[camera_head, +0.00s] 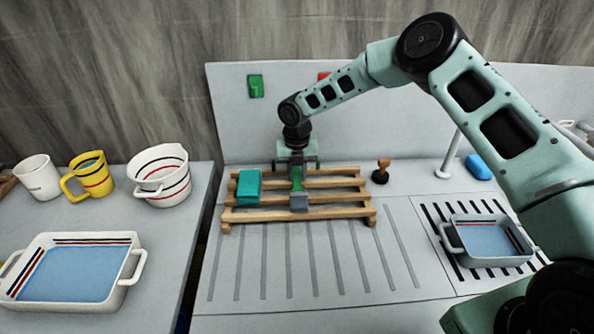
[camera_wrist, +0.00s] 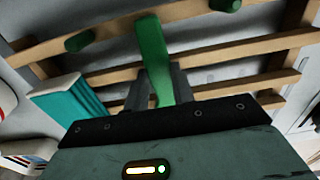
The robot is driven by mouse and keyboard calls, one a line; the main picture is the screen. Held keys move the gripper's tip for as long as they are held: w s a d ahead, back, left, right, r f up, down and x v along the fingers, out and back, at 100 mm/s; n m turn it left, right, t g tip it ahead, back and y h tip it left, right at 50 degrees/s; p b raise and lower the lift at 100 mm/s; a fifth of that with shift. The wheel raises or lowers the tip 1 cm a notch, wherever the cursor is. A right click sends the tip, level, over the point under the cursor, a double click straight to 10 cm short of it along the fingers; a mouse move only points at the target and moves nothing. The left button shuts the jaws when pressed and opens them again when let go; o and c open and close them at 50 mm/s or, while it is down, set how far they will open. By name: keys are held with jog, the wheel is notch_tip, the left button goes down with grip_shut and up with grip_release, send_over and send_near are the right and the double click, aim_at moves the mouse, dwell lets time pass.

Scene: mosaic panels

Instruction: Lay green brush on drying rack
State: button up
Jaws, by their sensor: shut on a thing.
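The green brush (camera_head: 297,178) is in my gripper (camera_head: 297,172), which is shut on its green handle. Its grey head (camera_head: 299,202) is at the front slats of the wooden drying rack (camera_head: 340,213). In the wrist view the green handle (camera_wrist: 152,55) stands between the two grey fingers (camera_wrist: 160,90), with the rack's slats (camera_wrist: 240,50) behind it. The brush is at the rack's slats; I cannot tell whether it rests on them or is held just above.
A teal block (camera_head: 248,187) lies on the rack's left part. A brown-handled stamp-like tool (camera_head: 381,171) stands right of the rack. A white basin (camera_head: 488,240) is at right. Mugs, a bowl (camera_head: 161,176) and a tray (camera_head: 70,272) are on the left counter.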

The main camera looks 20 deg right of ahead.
jog(key=o, duration=1)
jog(key=shift+f, duration=0.1)
